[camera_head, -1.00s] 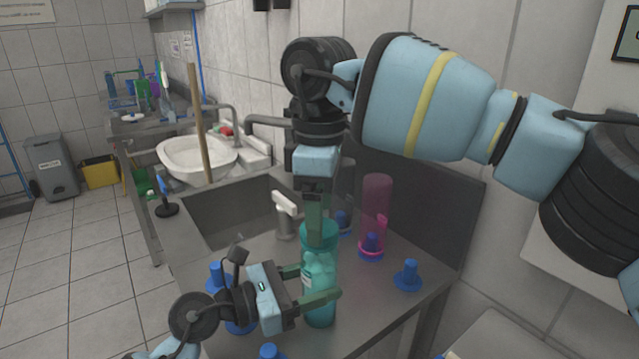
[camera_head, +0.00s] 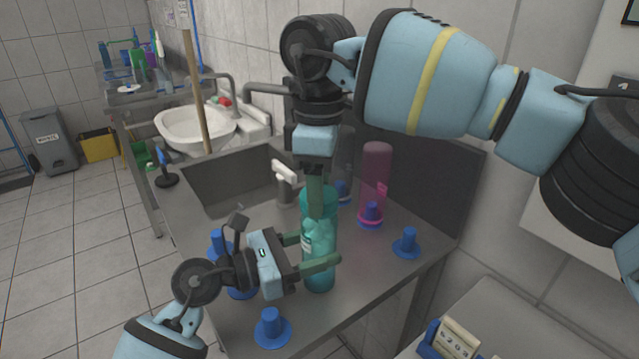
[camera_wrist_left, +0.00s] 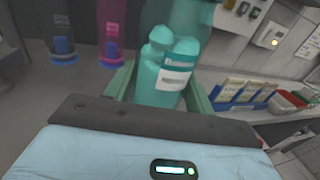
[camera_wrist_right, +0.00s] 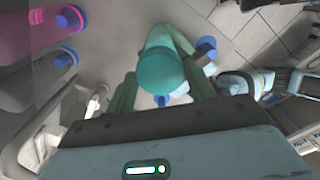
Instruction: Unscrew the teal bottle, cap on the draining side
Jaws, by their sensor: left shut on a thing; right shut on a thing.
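The teal bottle (camera_head: 318,276) stands upright at the front of the steel counter, with a white label on its side. My left gripper (camera_head: 314,252) is shut around its body from the left; the bottle (camera_wrist_left: 165,85) also fills the space between the fingers in the left wrist view. My right gripper (camera_head: 317,200) reaches down from above and is shut on the bottle's teal cap (camera_wrist_right: 160,70). Its fingers partly hide the cap in the head view, and I cannot tell whether the cap is loose. The steel sink basin (camera_head: 235,185) is behind left.
Blue pegs stand on the counter, one at right (camera_head: 407,243) and one at front (camera_head: 271,328). A pink bottle (camera_head: 376,170) stands on a peg behind, near the backsplash. A white-handled tap (camera_head: 285,178) rises by the basin. Bare counter shows right of the teal bottle.

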